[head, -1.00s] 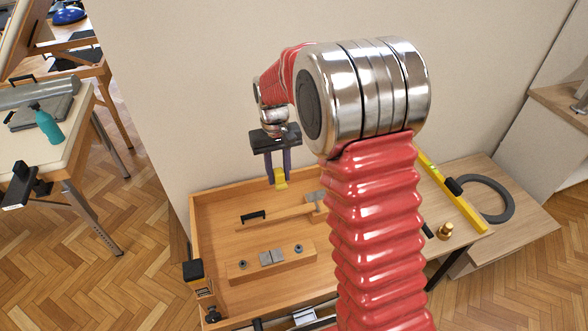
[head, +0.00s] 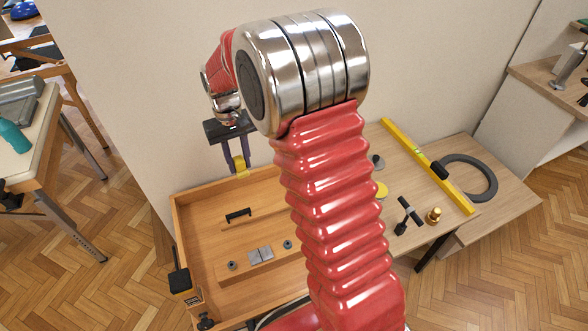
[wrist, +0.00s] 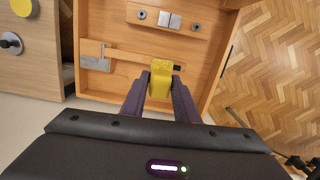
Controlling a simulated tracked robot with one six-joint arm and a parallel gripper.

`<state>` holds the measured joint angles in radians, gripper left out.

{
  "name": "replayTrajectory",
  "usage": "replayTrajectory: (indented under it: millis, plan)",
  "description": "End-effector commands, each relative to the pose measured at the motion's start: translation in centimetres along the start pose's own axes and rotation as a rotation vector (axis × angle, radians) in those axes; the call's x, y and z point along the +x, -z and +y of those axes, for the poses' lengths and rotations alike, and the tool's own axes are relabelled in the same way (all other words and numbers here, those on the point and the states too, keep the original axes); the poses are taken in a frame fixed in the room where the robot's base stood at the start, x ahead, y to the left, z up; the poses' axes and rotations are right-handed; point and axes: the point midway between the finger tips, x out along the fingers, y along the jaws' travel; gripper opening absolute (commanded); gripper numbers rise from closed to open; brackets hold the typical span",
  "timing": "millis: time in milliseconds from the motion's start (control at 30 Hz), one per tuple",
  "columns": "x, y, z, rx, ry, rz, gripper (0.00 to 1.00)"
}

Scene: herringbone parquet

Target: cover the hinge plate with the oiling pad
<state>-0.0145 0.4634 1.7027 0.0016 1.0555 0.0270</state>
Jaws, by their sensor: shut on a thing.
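My gripper (head: 240,172) is shut on a yellow block, apparently the oiling pad (head: 240,163). It holds the block raised over the back of a wooden tray; the block also shows between the fingers in the wrist view (wrist: 161,78). The hinge plate (head: 260,254) is a grey metal piece of two square leaves on a wooden strip, between two dark round studs. It lies bare, nearer the tray's front than my gripper, and also shows at the top of the wrist view (wrist: 168,20).
The wooden tray (head: 178,225) has raised walls. A wooden bar with a black handle (head: 238,215) lies inside; a grey plate (wrist: 95,63) is at its end. On the table to the right are a yellow disc (head: 381,190), a yellow level (head: 425,162) and a brass piece (head: 433,216).

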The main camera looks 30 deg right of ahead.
Motion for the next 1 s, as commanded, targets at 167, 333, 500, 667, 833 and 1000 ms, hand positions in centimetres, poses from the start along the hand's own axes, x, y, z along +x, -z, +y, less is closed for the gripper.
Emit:
replayTrajectory:
  millis: [167,333,500,667,833,1000]
  plan:
    - [0.9,0.7,0.7,0.108,0.006,0.003,0.07]
    - [2.7,2.1,2.4,0.333,0.019,0.012,0.07]
    - [4.9,3.6,4.5,0.605,0.036,0.020,0.07]
    - [7.1,4.9,6.5,0.860,0.054,0.024,0.07]
    - [9.3,6.1,8.7,1.132,0.075,0.028,0.07]
    - [11.8,7.0,11.1,1.405,0.096,0.028,0.07]
